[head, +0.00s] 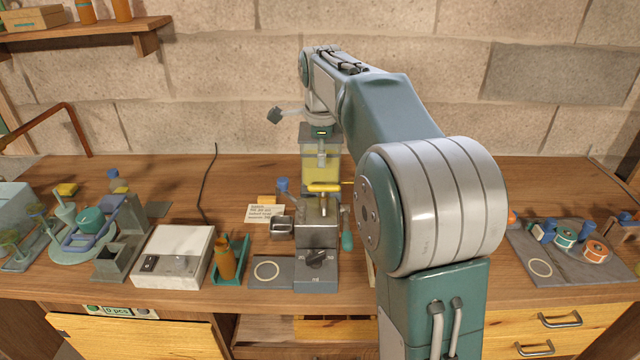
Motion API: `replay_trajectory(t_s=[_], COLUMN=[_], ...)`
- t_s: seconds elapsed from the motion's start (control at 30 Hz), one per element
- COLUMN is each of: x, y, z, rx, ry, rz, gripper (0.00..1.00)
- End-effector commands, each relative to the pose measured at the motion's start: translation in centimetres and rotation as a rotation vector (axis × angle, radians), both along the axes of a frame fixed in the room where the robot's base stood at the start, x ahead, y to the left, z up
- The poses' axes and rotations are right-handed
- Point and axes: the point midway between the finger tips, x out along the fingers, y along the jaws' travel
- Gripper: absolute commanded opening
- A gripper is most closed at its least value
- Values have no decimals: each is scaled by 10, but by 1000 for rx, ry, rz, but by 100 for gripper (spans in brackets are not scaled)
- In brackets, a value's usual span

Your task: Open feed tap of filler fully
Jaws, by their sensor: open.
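The filler (317,236) stands on the bench at the middle, a grey machine with a clear tank (306,170) of yellow liquid above its body. A yellow lever (324,187), which may be the feed tap handle, lies crosswise below the tank. A dark knob (317,259) is on the lower front, and a green-handled lever (347,240) hangs on the right side. My gripper (318,112) is open above the filler's top, apart from the yellow lever. One dark-tipped finger sticks out to the left; the other finger is not clearly visible.
Left of the filler stand a green rack (231,263) with an orange-brown bottle, a white box (173,257) and a grey stand (118,250). A note card (265,213) lies behind. My arm blocks the bench just right of the filler. A grey tray (571,268) is at far right.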

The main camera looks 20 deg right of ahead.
Motion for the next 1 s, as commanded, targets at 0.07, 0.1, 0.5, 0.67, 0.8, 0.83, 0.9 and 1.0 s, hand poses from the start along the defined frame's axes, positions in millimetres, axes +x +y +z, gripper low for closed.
replay_trajectory(t_s=[0.07, 0.1, 0.5, 0.67, 0.8, 0.83, 0.9, 1.0], x=[2, 3, 15, 17, 17, 17, 17, 17], y=[-1, -1, -7, -7, -7, -7, -7, -7], z=[-14, -21, -87, -96, -97, -97, -97, -97], rx=[0, 1, 0, 0, -1, -1, 0, 0], ry=[6, 5, 4, 1, 0, 0, 1, 1], rz=[1, 1, 3, 3, 3, 3, 3, 3], gripper=[59, 59, 59, 59, 59, 59, 59, 24])
